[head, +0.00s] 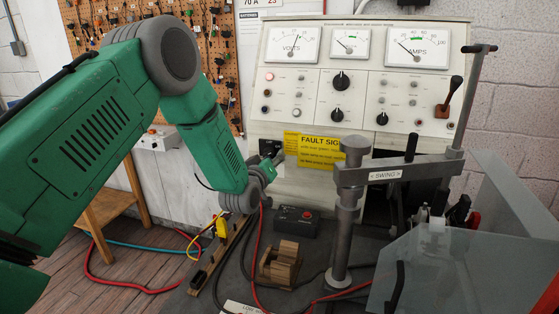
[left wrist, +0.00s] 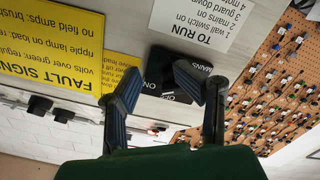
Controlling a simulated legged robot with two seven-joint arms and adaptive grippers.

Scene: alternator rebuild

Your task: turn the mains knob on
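The mains switch shows in the left wrist view as a black square plate (left wrist: 157,72), upside down, with the words MAINS and OFF partly covered by a fingertip. In the head view the dark plate (head: 269,146) is on the lower left of the test bench panel. In the head view the left gripper (head: 270,168) is close to the panel, just below the switch. My right gripper is not in view.
A yellow fault sign (head: 319,150) is right of the switch. A grey swing arm (head: 400,168) on a post stands further right. A black box with a red button (head: 297,221) and a wooden block (head: 281,262) lie on the bench below. A clear guard (head: 455,270) is at the lower right.

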